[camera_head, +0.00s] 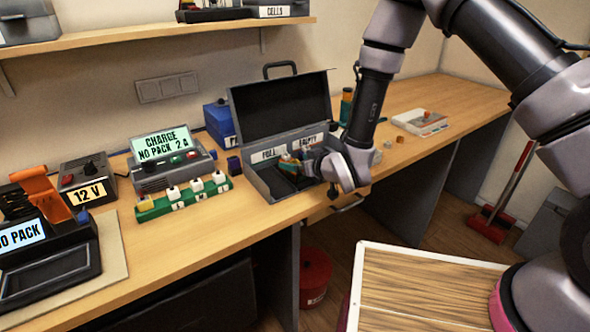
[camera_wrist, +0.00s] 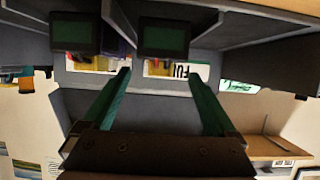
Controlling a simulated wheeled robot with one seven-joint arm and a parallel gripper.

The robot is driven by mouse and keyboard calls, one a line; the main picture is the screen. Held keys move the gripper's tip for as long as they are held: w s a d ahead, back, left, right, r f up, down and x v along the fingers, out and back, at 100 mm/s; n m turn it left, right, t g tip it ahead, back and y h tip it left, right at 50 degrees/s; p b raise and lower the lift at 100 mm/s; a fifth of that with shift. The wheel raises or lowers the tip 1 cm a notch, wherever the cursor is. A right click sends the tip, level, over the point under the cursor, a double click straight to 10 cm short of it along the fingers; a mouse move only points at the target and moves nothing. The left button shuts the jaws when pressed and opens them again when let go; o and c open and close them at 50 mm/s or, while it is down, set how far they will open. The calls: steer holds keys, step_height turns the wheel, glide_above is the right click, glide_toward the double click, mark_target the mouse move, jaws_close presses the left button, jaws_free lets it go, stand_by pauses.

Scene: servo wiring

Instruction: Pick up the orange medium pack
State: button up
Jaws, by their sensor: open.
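The open grey case (camera_head: 262,184) stands on the bench with its lid raised and FULL and EMPTY labels inside. My gripper (camera_head: 302,168) reaches into the case from the right. Beyond the tips, two dark blocks, a left one (camera_wrist: 75,33) and a right one (camera_wrist: 163,38), sit by the upside-down FULL label (camera_wrist: 185,71).
A green strip (camera_head: 184,198) with several switches and a charger reading NO PACK 2 A (camera_head: 160,145) stand left of the case. A black tester with an orange lever (camera_head: 41,190) is at far left.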

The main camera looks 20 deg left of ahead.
mark_target(288, 160)
steer(key=shift+x, duration=3.05)
jaws_close()
